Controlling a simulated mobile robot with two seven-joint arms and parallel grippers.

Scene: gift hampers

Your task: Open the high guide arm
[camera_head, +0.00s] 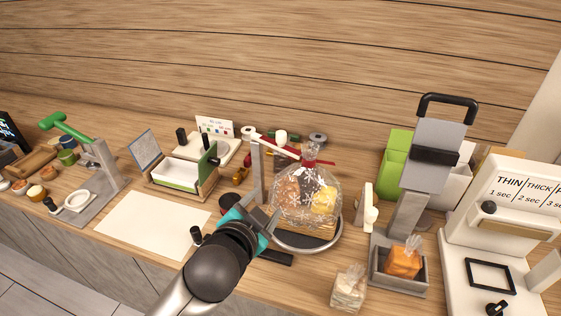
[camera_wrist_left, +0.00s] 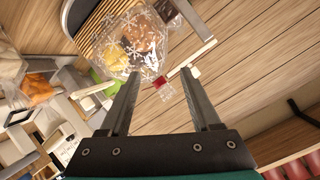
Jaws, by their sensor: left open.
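A pale guide arm (camera_head: 278,147) reaches from the top of a grey post (camera_head: 256,170) towards the neck of a clear snowflake-printed bag. A pale bar (camera_wrist_left: 193,57) beside the bag also shows in the left wrist view; I cannot tell whether it is this arm. The filled bag (camera_head: 306,200) stands on a round dark turntable (camera_head: 310,243) and shows in the left wrist view (camera_wrist_left: 130,42). My left gripper (camera_head: 258,218) is open and empty, in front of the post and left of the bag. In the wrist view its fingers (camera_wrist_left: 162,76) point towards the bag's gathered neck, apart from it. My right gripper is out of view.
A white mat (camera_head: 150,222) lies clear to the left. A box with a raised lid (camera_head: 178,174) stands behind it. A grey stand with a black handle (camera_head: 436,150) and a small bag (camera_head: 348,290) are at the right.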

